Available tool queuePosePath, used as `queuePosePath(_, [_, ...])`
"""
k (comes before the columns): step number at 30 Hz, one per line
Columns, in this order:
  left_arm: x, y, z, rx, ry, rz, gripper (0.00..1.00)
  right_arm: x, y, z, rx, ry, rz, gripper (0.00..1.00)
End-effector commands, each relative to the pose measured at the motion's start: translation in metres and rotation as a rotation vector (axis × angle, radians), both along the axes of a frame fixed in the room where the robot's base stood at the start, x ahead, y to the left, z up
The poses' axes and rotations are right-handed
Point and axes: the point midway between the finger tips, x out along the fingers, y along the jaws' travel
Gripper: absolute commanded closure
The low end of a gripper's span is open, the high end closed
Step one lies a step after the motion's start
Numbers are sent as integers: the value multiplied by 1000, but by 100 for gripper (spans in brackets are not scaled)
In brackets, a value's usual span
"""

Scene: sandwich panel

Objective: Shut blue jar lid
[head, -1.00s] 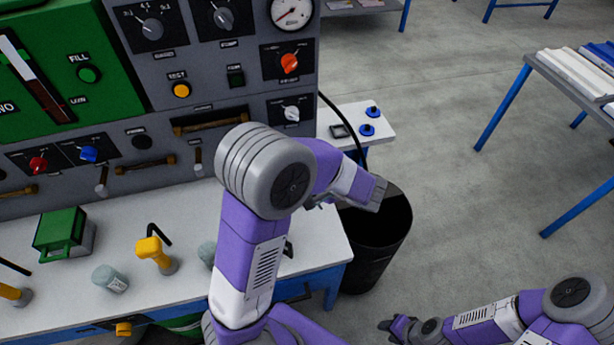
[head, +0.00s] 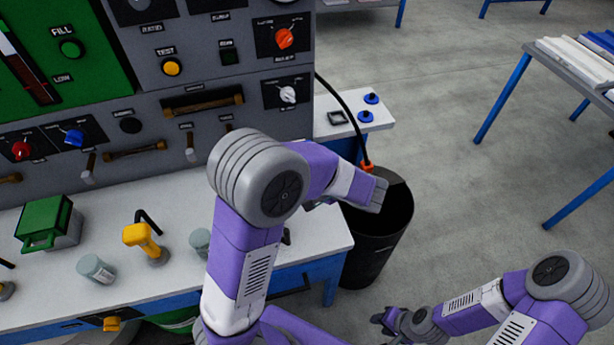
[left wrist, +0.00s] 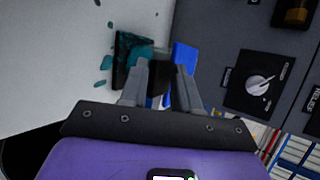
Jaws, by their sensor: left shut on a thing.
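In the left wrist view my left gripper (left wrist: 164,85) has its two grey fingers closed on part of a blue lid (left wrist: 184,60), which stands on edge beside the right finger. A dark gap shows between the fingers. A teal, glassy jar body (left wrist: 130,60) with a dark part lies just beyond the left finger. In the head view my own left arm hides the jar, the lid and this gripper. My right gripper (head: 386,319) hangs low at the lower right, away from the bench; its fingers are dark and too small to read.
The white bench (head: 175,192) carries a green box (head: 48,222), a yellow-handled tool (head: 142,238) and a grey jar (head: 96,269). A grey control panel (head: 190,60) stands behind. A black bin (head: 375,245) stands right of the bench.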

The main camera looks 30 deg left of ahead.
Motion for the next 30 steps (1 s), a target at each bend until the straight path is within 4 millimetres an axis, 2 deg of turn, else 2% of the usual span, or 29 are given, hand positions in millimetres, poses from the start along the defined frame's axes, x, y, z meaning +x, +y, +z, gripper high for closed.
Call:
queuePosePath(1, [-5, 2, -15, -15, 33, 7, 100, 0, 0, -2, 0, 0, 0, 62])
queuePosePath(8, [-6, 2, -15, -15, 33, 7, 100, 0, 0, -2, 0, 0, 0, 62])
queuePosePath(9, [-5, 2, -15, -15, 33, 7, 63, 0, 0, -2, 0, 0, 0, 62])
queuePosePath(23, [-6, 2, -14, -15, 33, 6, 62, 0, 0, -1, 0, 0, 0, 62])
queuePosePath(26, [-7, -4, -9, -14, 32, 3, 62, 0, 0, 1, 0, 0, 0, 62])
queuePosePath(30, [-13, -23, 5, -14, 27, -3, 62, 0, 0, 9, 0, 0, 0, 62])
